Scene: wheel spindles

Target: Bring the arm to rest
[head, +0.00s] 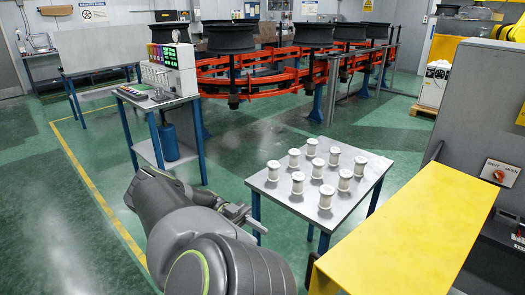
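My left arm comes up from the bottom of the head view, its grey links bent. Its gripper (250,218) is small and partly hidden behind the wrist, close to the near left corner of a small metal table (273,188). I see nothing held in it, but its finger gap is not clear. Several white spools (297,183) stand upright in rows on that table, apart from the gripper. My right gripper is not in view.
A yellow-topped block (410,235) and a grey cabinet (480,120) stand at the right. A side table (158,101) with instruments is at the left. Orange rail frames (270,84) carrying dark wheels are behind. Green floor (60,200) is clear at the left.

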